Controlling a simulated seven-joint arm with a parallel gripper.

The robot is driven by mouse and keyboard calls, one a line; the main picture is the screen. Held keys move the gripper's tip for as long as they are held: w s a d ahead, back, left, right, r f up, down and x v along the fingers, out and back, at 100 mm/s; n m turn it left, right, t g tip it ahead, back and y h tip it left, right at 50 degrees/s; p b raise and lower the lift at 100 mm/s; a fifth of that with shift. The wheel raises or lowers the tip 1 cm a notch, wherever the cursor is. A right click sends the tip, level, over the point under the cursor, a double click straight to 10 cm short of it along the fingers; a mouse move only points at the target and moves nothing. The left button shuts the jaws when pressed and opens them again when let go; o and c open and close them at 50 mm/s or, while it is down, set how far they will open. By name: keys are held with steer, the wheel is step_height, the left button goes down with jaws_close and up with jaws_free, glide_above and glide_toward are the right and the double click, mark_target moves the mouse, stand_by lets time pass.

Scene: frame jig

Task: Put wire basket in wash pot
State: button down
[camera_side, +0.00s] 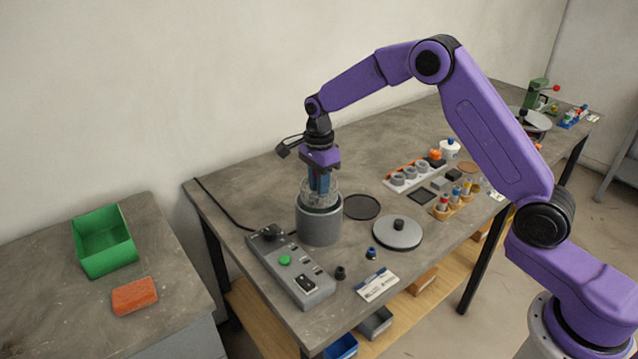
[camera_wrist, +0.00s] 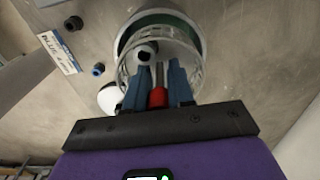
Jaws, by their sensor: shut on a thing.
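The wash pot (camera_side: 320,226) is a grey cylinder standing on the workbench. The wire basket (camera_side: 335,187) is a round clear-looking wire cage at the pot's mouth, with its upper part showing above the rim. My gripper (camera_side: 319,190) points down over the pot, its blue fingers inside the basket's outline. In the wrist view, my gripper (camera_wrist: 158,82) is shut on a red handle part of the basket (camera_wrist: 196,72). The pot's rim (camera_wrist: 126,38) rings the basket there. The basket's lower part is hidden, so I cannot tell how deep it sits.
A grey control box (camera_side: 290,270) with a green button stands in front of the pot. A round grey lid (camera_side: 398,234) and a dark disc (camera_side: 361,207) lie to the right. A green bin (camera_side: 104,250) and an orange sponge (camera_side: 135,296) are on the left table.

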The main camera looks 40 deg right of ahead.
stand_by(0.4)
steer(key=shift+f, duration=4.95)
steer(key=c, duration=0.9)
jaws_free()
steer(key=shift+f, duration=0.1)
steer(key=c, duration=0.3)
steer(key=shift+r, duration=0.2)
steer(key=shift+r, duration=0.6)
